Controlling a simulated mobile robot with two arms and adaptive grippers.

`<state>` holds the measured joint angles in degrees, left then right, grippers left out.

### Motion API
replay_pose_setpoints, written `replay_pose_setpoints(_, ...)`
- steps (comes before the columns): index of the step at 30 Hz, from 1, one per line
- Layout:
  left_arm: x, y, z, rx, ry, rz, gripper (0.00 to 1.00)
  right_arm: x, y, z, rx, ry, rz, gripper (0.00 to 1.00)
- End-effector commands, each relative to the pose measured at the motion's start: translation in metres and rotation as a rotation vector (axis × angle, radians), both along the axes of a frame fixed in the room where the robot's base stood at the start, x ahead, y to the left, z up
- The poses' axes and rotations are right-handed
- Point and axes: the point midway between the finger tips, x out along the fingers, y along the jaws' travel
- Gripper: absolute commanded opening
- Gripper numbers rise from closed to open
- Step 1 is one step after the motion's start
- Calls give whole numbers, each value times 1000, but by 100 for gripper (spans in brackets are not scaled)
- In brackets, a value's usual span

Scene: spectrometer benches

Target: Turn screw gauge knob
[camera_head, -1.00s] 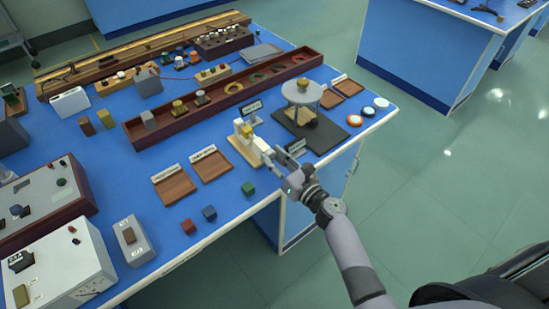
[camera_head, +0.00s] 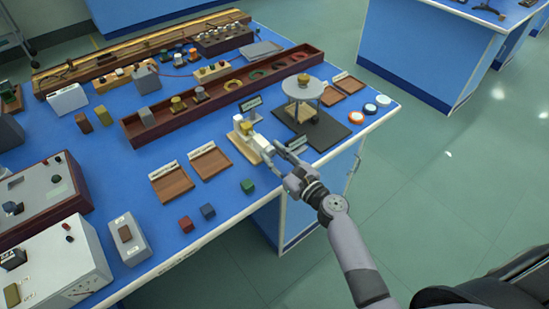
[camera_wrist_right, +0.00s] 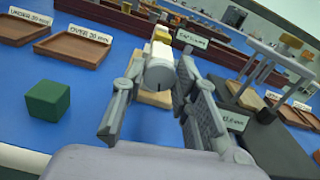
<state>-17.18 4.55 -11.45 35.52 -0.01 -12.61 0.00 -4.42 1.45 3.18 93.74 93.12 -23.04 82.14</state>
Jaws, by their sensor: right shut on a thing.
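The screw gauge (camera_head: 244,128) stands on a pale wooden base near the front right of the blue bench. Its light grey knob (camera_head: 263,146) points toward my right gripper (camera_head: 282,151). In the right wrist view the knob's round end (camera_wrist_right: 160,74) lies between the two fingers of my right gripper (camera_wrist_right: 158,90), and the gripper is shut on it. The exact finger contact is hard to see. My left gripper is not in view.
A round-topped stand (camera_head: 303,88) on a dark board is right of the gauge. Brown trays (camera_head: 171,183) lie to its left, with a green cube (camera_head: 248,186) near the front edge. A long wooden box (camera_head: 225,93) is behind.

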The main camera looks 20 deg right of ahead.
Motion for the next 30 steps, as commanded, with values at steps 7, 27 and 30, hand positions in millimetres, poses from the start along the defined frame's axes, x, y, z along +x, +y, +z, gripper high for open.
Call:
replay_pose_setpoints(7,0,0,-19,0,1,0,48,0,1,-3,-224,-82,1,0)
replay_pose_setpoints(27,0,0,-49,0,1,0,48,-1,2,-3,-824,-300,2,0)
replay_pose_setpoints(30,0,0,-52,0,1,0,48,-1,2,-3,-913,-331,1,0)
